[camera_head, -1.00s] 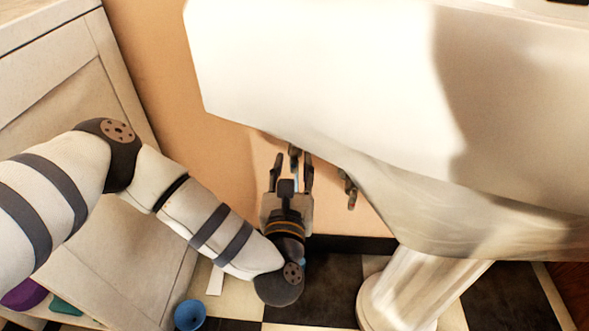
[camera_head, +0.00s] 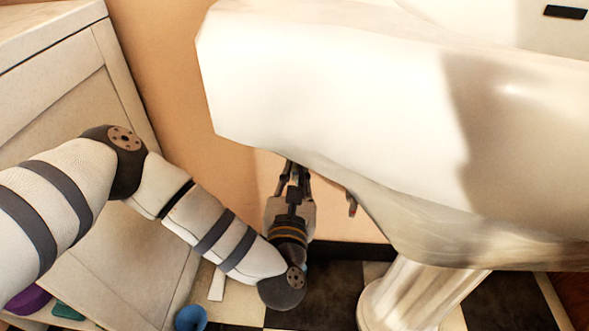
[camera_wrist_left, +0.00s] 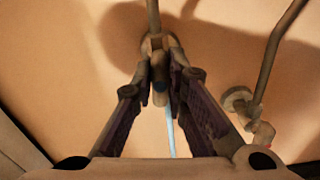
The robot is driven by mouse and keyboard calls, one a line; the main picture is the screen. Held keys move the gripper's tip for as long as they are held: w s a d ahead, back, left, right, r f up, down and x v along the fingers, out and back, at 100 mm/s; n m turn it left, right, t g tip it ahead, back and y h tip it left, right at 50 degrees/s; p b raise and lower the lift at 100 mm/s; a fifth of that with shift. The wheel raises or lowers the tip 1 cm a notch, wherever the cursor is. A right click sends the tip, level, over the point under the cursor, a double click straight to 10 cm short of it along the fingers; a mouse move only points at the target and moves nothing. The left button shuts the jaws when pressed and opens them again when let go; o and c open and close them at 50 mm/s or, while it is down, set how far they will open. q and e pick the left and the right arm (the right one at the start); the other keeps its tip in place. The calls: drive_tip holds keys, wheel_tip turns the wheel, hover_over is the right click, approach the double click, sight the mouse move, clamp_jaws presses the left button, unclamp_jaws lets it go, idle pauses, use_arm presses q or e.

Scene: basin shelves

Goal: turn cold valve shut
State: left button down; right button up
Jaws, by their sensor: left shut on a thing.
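The cold valve (camera_wrist_left: 159,68) is on the wall pipe under the basin, with a blue mark on it, in the left wrist view. My left gripper (camera_wrist_left: 160,76) is shut on it, one finger on each side. In the head view my left gripper (camera_head: 293,170) reaches up under the basin's lower edge, and the valve is hidden there by the fingers and basin. A thin light-blue strip runs down between the fingers in the wrist view; I cannot tell what it is. My right gripper is not in view.
A second valve with a reddish part (camera_wrist_left: 262,132) is on a bent pipe to the right. The white basin (camera_head: 330,90) overhangs the gripper. Its pedestal (camera_head: 405,290) stands to the right. A pale cabinet (camera_head: 60,110) is at left, and a blue cup-like object (camera_head: 190,318) is on the floor.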

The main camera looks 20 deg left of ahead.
use_arm(q)
drive_tip(key=shift+d+f+m+p, duration=0.15)
drive_tip(key=shift+m+p, duration=1.7)
drive_tip(key=shift+m, duration=2.3)
drive_tip(key=shift+d+f+m+p, duration=0.15)
drive_tip(key=shift+m+p, duration=1.7)
drive_tip(key=shift+m, duration=2.3)
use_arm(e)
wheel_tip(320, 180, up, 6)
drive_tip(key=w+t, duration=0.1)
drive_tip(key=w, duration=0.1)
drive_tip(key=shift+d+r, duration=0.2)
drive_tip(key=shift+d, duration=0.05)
use_arm(q)
drive_tip(key=shift+a+f, duration=0.1)
drive_tip(key=c, duration=1.6)
unclamp_jaws()
